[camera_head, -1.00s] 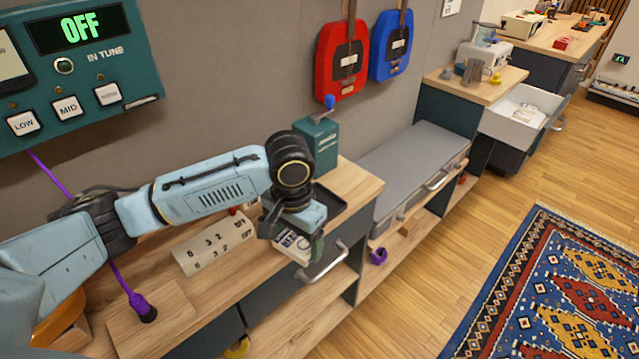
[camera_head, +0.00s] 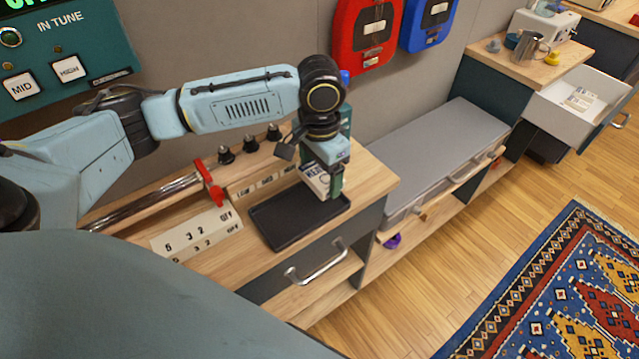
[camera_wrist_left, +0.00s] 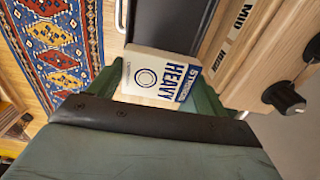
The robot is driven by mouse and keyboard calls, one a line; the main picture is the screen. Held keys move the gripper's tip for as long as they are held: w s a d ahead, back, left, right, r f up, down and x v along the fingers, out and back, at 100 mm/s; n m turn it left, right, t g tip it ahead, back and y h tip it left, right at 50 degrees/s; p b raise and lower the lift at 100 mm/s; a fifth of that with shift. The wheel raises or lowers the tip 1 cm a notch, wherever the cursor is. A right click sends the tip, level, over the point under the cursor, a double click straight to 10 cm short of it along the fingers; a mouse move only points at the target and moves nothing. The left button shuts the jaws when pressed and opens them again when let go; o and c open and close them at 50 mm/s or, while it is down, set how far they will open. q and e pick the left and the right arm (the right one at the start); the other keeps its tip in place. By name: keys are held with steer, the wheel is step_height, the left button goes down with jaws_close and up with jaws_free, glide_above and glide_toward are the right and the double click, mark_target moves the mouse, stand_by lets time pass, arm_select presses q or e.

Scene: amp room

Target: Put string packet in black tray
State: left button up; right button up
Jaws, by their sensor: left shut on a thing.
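The string packet (camera_head: 316,180) is a small white packet with dark lettering. In the left wrist view the packet (camera_wrist_left: 158,78) reads "HEAVY" and sits between the green fingers. My left gripper (camera_head: 325,182) is shut on it and holds it above the back right part of the black tray. The black tray (camera_head: 285,222) lies on the wooden counter and looks empty. In the left wrist view a part of the tray (camera_wrist_left: 170,25) shows beyond the packet. My right gripper is not in view.
A drawer handle (camera_head: 316,262) sticks out below the tray. A grey case (camera_head: 440,145) lies to the right.

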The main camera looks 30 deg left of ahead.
mark_target(320, 174)
arm_select(q)
step_height(320, 174, down, 3)
steer(key=shift+f+b, duration=0.1)
steer(key=shift+b, duration=0.25)
steer(key=shift+f, duration=0.3)
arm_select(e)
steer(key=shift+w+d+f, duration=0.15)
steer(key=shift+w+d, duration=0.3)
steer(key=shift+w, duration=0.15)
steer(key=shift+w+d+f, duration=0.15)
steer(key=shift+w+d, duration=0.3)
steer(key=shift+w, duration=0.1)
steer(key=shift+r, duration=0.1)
